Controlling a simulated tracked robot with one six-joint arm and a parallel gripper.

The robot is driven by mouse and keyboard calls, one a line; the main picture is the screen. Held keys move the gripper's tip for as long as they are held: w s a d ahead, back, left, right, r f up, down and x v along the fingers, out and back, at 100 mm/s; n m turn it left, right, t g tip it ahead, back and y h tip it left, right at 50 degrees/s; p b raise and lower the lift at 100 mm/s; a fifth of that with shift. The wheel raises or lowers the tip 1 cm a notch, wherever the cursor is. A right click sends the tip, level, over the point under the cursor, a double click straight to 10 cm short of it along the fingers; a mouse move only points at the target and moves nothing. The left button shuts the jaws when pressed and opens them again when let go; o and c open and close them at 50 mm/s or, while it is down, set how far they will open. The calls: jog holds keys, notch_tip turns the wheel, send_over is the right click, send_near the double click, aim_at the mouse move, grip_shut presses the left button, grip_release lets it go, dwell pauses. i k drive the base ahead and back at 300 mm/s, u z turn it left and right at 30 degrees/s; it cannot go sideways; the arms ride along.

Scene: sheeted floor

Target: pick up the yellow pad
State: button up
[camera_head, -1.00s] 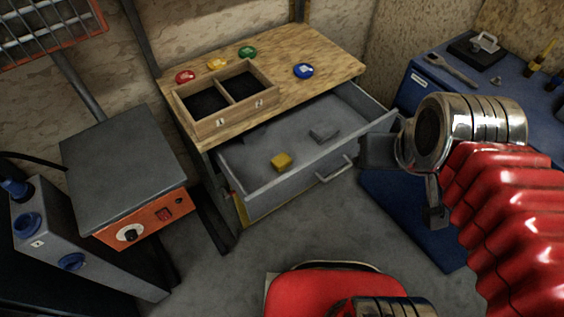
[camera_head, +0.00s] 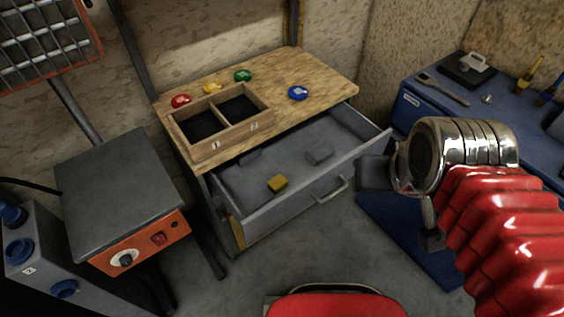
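A small yellow block (camera_head: 277,183) lies in the open grey drawer (camera_head: 313,191), near its front left. A yellow round piece (camera_head: 213,88) also lies on the wooden top above, between a red and a green one; I cannot tell which of the two is the yellow pad. My gripper (camera_head: 404,207) is to the right of the drawer, by its right front corner in the picture. Its dark fingers look apart, with nothing seen between them. The metal wrist hides part of the gripper.
On the wooden top (camera_head: 310,72) are a two-bay box (camera_head: 195,150), and red (camera_head: 181,101), green (camera_head: 243,75) and blue (camera_head: 298,92) pieces. A grey block (camera_head: 319,151) lies in the drawer. An orange-fronted unit (camera_head: 123,200) stands left, a blue bench (camera_head: 450,112) right.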

aim_at(280, 182)
jog(key=z, duration=0.35)
jog(key=k, duration=0.8)
jog(key=z, duration=0.5)
jog(key=k, duration=0.55)
jog(key=u, duration=0.25)
jog(key=i, duration=0.8)
jog(key=u, duration=0.95)
jog(key=i, duration=0.5)
jog(key=u, duration=0.85)
jog(key=i, duration=0.65)
jog(key=u, duration=0.5)
